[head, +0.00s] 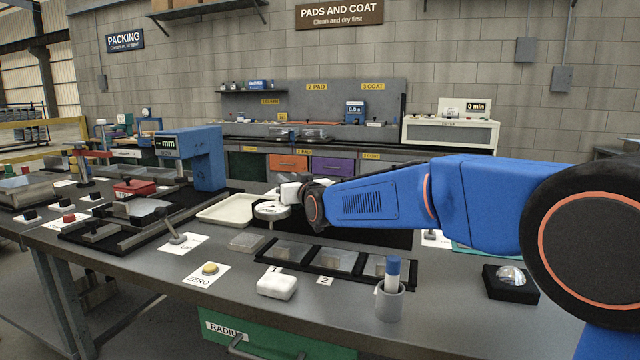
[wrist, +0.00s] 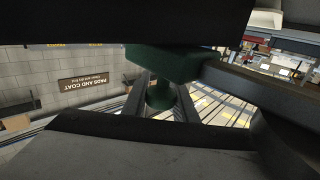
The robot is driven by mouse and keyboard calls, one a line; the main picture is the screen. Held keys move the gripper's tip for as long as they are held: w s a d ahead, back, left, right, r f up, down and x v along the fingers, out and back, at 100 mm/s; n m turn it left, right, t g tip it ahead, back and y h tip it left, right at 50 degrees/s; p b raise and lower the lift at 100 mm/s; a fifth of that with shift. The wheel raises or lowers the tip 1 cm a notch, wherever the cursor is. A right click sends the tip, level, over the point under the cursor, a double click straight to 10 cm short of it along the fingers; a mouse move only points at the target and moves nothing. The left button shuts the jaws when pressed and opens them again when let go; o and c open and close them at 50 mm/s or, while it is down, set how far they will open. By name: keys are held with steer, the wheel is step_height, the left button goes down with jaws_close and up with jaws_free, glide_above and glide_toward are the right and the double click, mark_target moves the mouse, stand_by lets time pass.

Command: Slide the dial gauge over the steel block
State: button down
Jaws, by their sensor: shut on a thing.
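The dial gauge (head: 271,210) is a small round body with a pale face and greenish edge, at the end of my arm in the head view. My gripper (head: 291,193) is shut on it and holds it above the bench. In the wrist view, a dark green body with a stem (wrist: 160,95) sits between the two fingers. A flat grey steel block (head: 247,242) lies on the bench below and left of the gauge, apart from it. The gauge's underside and exact height are hard to tell.
A black rack (head: 322,260) with several grey plates lies to the right. A white tray (head: 228,212) is behind the block. A yellow ZERO button (head: 210,268), a white pad (head: 277,285) and a grey cup (head: 390,302) stand in front. A blue mm device (head: 190,150) stands left.

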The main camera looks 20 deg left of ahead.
steer(key=a, duration=0.7)
steer(key=shift+a, duration=0.4)
steer(key=shift+r, duration=0.1)
steer(key=c, duration=1.4)
jaws_free()
steer(key=shift+a, duration=0.2)
steer(key=shift+c, duration=0.2)
steer(key=shift+d, duration=0.1)
steer(key=v, duration=1.7)
steer(key=shift+d, duration=0.1)
